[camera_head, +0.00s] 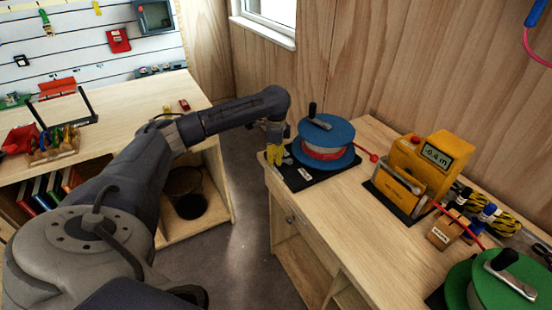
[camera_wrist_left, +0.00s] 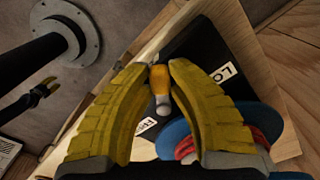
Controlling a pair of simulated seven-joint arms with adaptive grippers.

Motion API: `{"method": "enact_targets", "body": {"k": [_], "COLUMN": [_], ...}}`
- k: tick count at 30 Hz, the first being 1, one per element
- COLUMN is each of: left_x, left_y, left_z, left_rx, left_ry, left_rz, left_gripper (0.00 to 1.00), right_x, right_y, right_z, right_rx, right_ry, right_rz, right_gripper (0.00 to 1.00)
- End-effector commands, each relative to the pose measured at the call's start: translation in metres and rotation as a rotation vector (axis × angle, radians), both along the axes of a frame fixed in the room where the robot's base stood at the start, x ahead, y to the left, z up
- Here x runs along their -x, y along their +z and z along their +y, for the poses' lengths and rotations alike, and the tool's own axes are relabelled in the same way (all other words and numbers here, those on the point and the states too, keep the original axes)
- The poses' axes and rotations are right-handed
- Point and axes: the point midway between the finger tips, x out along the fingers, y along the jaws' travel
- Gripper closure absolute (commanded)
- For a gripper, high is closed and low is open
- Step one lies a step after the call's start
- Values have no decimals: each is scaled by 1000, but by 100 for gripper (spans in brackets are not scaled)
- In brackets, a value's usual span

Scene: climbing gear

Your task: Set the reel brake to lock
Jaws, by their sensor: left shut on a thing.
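In the left wrist view, an orange lever (camera_wrist_left: 160,76) with a pale rounded end rises beside the blue reel (camera_wrist_left: 172,138). One label on the black plate (camera_wrist_left: 192,45) starts with "Lo"; another is partly hidden by a finger. My left gripper (camera_head: 276,157) has its yellow fingers shut on the lever, and the tips also show in the wrist view (camera_wrist_left: 161,66).
A yellow device (camera_head: 436,158) reading "-0.4 m" stands right of the blue reel, with a red line running between them. A green reel (camera_head: 490,290) is at the lower right. The bench's left edge (camera_head: 272,190) lies close under my gripper.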

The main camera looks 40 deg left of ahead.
Motion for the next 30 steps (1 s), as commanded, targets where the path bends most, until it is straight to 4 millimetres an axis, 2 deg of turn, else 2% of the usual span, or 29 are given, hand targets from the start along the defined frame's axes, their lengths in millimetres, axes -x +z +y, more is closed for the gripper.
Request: {"method": "enact_targets", "body": {"k": [7,17,18,23,24,30], "left_x": [-5,-6,-6,-6,-6,-6], "left_y": [-1,-1,-1,-1,0,0], "left_z": [2,2,2,2,2,2], "left_rx": [0,0,0,0,0,-1], "left_ry": [-113,-127,-127,-127,-127,-126], "left_rz": [1,1,1,1,1,0], "left_gripper": [100,100,77,59,56,56], "right_x": [0,0,0,0,0,0], "right_y": [0,0,0,0,0,0], "right_z": [0,0,0,0,0,-1], "right_rx": [0,0,0,0,0,1], "right_ry": [0,0,0,0,0,0], "right_rz": [0,0,0,0,0,1], "right_gripper": [64,64,64,64,64,64]}}
